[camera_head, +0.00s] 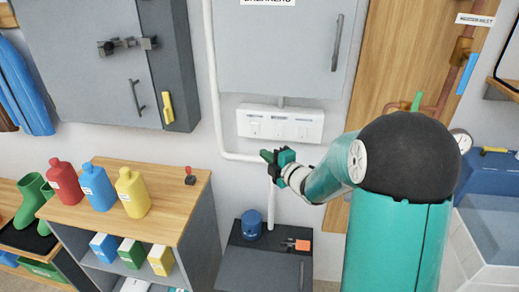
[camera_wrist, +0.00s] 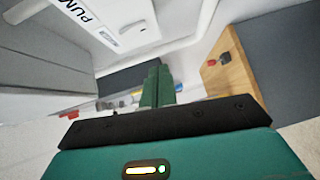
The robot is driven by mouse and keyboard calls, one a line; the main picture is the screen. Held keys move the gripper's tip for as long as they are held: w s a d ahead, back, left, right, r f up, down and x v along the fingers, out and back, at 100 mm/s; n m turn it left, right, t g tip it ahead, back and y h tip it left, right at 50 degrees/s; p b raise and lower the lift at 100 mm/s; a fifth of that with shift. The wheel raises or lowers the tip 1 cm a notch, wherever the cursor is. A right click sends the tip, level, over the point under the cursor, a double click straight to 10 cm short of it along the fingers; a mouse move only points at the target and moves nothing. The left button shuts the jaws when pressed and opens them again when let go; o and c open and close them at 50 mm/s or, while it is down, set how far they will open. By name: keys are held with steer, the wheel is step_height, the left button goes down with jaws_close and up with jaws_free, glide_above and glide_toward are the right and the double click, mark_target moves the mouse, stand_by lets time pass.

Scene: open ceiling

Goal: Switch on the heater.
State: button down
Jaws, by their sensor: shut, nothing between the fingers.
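A white switch panel (camera_head: 280,124) with three labelled switches is fixed to the wall below the grey breaker cabinet. Its labels are too small to read in the head view, so I cannot tell which switch is the heater's. In the wrist view the panel (camera_wrist: 118,22) is close at the top, with a label beginning "PUM" and a small switch. My gripper (camera_head: 266,156) is just below the panel's left part, and looks apart from it. Its green fingers (camera_wrist: 158,84) are shut and empty in the wrist view.
The grey breaker cabinet (camera_head: 291,50) hangs above the panel, and a white pipe (camera_head: 212,80) runs down its left side. A wooden-topped shelf (camera_head: 175,190) with coloured bottles stands at lower left. A dark cabinet (camera_head: 265,265) with a blue can is below.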

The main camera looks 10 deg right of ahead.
steer(key=shift+f+v, duration=0.2)
steer(key=shift+v, duration=0.85)
steer(key=shift+f+v, duration=0.25)
steer(key=shift+v, duration=0.8)
steer(key=shift+d, duration=0.15)
steer(key=s+d+r+m+g+h, duration=0.2)
steer(key=s+r+m+g+h, duration=0.2)
steer(key=s+r+m+h, duration=0.7)
steer(key=s+a+f+m+g+y, duration=0.1)
steer(key=s+a+m+g+y, duration=0.1)
steer(key=s+m, duration=0.3)
steer(key=s+a+f+m+g+y, duration=0.2)
steer(key=s+a+m+g, duration=0.2)
steer(key=s, duration=1)
steer(key=shift+a+f+m, duration=0.35)
steer(key=shift+a+m, duration=0.05)
steer(key=shift+m, duration=0.4)
